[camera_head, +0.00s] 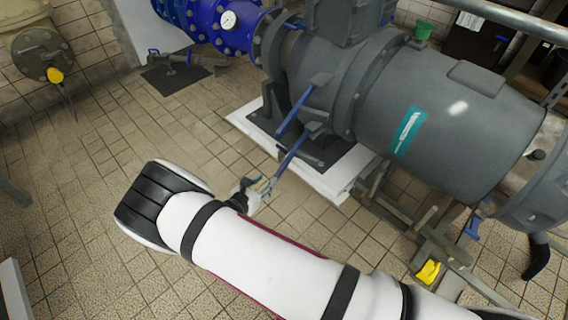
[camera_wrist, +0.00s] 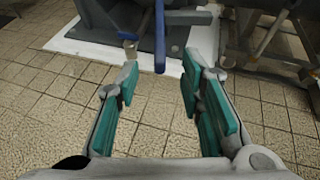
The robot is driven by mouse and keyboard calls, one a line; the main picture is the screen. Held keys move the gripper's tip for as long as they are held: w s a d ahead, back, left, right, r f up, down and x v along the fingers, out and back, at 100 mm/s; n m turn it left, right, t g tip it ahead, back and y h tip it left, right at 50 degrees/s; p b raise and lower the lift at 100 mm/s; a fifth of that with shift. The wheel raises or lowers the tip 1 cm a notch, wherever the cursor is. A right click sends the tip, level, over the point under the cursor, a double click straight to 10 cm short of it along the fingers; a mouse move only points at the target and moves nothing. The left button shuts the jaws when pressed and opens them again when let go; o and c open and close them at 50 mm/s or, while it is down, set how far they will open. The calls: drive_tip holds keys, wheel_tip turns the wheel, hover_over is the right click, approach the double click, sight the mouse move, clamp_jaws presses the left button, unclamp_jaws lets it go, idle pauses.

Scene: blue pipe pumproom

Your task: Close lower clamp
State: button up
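Two blue clamp handles stick out from the grey pump housing in the head view. The lower clamp handle (camera_head: 289,157) slants down toward my gripper (camera_head: 262,190); the upper handle (camera_head: 294,113) is above it. In the wrist view a blue handle (camera_wrist: 159,38) hangs down from the top edge, and its end lies ahead of the gap between my teal-padded fingers (camera_wrist: 158,80). My gripper is open, with nothing between the fingers. In the head view the handle's lower end overlaps the fingertips; I cannot tell whether they touch.
The grey pump (camera_head: 455,115) fills the upper right, on a white plinth (camera_head: 345,185). Blue pipes with a gauge (camera_head: 229,20) stand at the back. A low frame with a yellow part (camera_head: 428,272) is at the lower right.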

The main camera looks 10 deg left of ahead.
sight(281, 168)
drive_tip(key=b+x, duration=0.4)
drive_tip(key=x, duration=0.8)
drive_tip(key=shift+f, duration=0.25)
drive_tip(key=shift+w+d+f+b, duration=0.15)
drive_tip(key=shift+w+d+b, duration=0.1)
drive_tip(key=shift+w+b, duration=0.35)
drive_tip(key=shift+w, duration=0.1)
clamp_jaws()
